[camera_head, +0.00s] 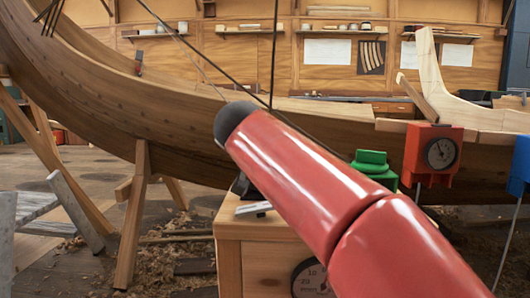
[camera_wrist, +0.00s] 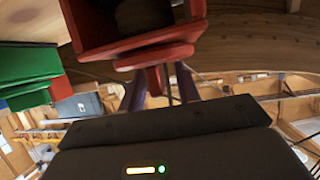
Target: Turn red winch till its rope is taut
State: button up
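In the wrist view a red box-like body (camera_wrist: 88,45), which looks like this winch, fills the top, with a dark rounded part inside. A small red tab (camera_wrist: 154,80) hangs below it. My gripper (camera_wrist: 163,75) has its two dark fingers on either side of this tab, with a gap visible on the right. My gripper does not show in the head view. I cannot tell how tight the winch's rope is.
A green block (camera_head: 370,166) stands left of the red winch, and a blue one (camera_head: 520,160) at the right edge. A wooden box (camera_head: 262,252) with a dial is below. The planked hull (camera_head: 90,95) and its props fill the left. Dark lines cross above.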

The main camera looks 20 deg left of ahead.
jog(key=shift+r, duration=0.1)
jog(key=v, duration=0.7)
jog(key=shift+s, duration=0.4)
